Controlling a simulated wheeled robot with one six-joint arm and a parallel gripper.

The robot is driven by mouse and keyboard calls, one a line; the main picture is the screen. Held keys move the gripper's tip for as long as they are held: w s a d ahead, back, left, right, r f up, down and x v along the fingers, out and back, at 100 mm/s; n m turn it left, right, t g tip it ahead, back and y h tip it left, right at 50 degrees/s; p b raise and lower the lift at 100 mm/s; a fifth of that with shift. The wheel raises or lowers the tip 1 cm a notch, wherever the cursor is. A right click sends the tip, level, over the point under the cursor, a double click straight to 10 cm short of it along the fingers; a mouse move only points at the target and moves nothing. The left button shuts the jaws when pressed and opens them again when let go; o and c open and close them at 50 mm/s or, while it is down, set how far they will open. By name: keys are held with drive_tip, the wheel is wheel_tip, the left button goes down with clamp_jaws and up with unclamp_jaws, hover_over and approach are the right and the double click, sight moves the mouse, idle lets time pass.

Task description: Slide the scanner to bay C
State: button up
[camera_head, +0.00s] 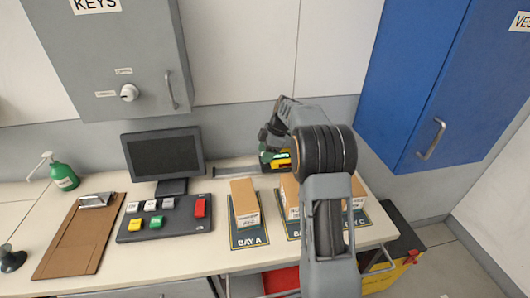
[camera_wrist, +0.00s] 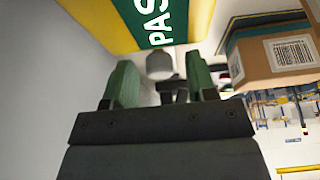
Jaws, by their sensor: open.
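The scanner (camera_head: 283,162), a yellow body with a green display, sits on a rail (camera_head: 232,168) along the back of the counter, behind the bays. In the wrist view, its yellow and green face (camera_wrist: 150,22) reads "PAS" and fills the top. A grey knob (camera_wrist: 160,66) shows below that face. My gripper (camera_wrist: 163,82) is open, its green fingertips on either side of the line to the knob; contact cannot be told. In the head view my arm hides part of the scanner and rail. The bay C mat (camera_head: 361,222) is at the right, partly behind my arm.
A cardboard box (camera_head: 244,200) stands on the bay A mat (camera_head: 249,239); more boxes stand on the mats to its right. A monitor (camera_head: 163,154), button panel (camera_head: 165,220) and clipboard (camera_head: 75,238) are left. A blue cabinet (camera_head: 425,80) hangs at the right.

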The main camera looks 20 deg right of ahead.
drive_tip(key=shift+c, duration=0.2)
clamp_jaws()
idle(0.3)
